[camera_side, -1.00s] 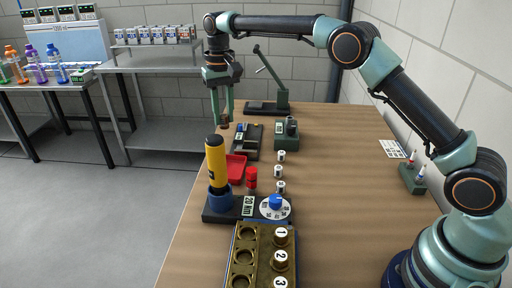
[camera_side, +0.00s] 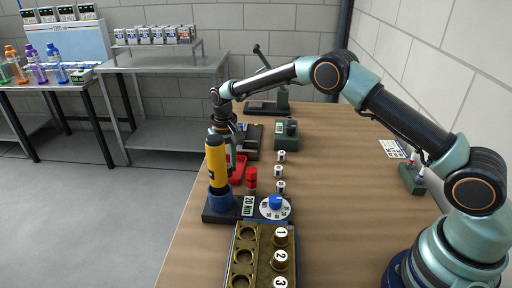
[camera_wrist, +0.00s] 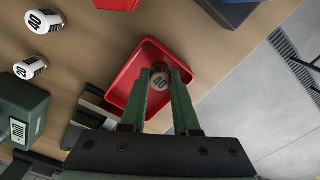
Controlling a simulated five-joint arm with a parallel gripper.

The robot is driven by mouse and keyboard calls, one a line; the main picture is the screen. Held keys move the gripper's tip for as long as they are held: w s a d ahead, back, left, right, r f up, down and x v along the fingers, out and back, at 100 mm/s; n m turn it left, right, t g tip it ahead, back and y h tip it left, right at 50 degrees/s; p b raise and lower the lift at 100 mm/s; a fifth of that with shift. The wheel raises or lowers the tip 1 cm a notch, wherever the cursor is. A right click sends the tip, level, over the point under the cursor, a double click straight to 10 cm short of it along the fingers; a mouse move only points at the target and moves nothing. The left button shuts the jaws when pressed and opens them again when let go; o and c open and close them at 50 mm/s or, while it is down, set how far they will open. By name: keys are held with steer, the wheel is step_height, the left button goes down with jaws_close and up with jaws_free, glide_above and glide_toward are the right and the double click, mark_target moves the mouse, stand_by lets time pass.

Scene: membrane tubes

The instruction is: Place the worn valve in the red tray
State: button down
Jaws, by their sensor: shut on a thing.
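My gripper (camera_wrist: 165,72) is shut on the worn valve (camera_wrist: 160,77), a small brownish cylinder with a pale "40" label. In the wrist view the valve sits between the green fingertips, inside the outline of the red tray (camera_wrist: 127,76). I cannot tell whether it touches the tray floor. In the side view the red tray (camera_side: 240,170) is partly hidden behind the yellow-handled driver, and my gripper (camera_side: 232,165) is low at it. The valve is not clearly visible there.
The yellow driver (camera_side: 216,165) stands upright in a blue holder, close in front of the tray. Several white valves (camera_side: 281,171) stand in a row to the right. A brass block (camera_side: 246,260) lies nearer.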

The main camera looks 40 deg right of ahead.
steer(key=shift+f, duration=0.3)
steer(key=shift+f, duration=0.15)
steer(key=c, duration=0.9)
jaws_free()
